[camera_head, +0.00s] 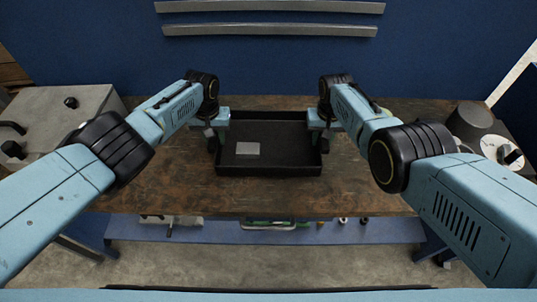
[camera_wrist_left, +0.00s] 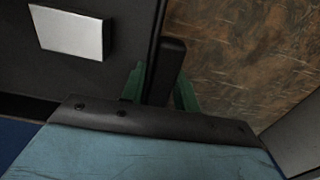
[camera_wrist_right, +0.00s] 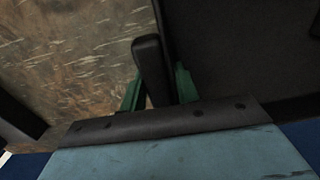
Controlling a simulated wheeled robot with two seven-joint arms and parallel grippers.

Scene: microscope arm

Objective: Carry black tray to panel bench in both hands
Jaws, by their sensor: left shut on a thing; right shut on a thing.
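The black tray (camera_head: 266,168) is a shallow rectangular box over the brown bench top (camera_head: 180,185). It holds a flat light grey plate (camera_head: 247,148), which also shows in the left wrist view (camera_wrist_left: 68,32). My left gripper (camera_head: 212,143) is at the tray's left side, its green fingers around a black upright handle (camera_wrist_left: 172,62). My right gripper (camera_head: 323,143) is at the tray's right side, its green fingers around the other handle (camera_wrist_right: 150,65). Both are shut on the handles. I cannot tell whether the tray touches the bench.
A grey metal box with black knobs (camera_head: 60,115) stands at the left. A blue wall panel (camera_head: 270,65) rises behind. A lower shelf (camera_head: 210,232) holds small items.

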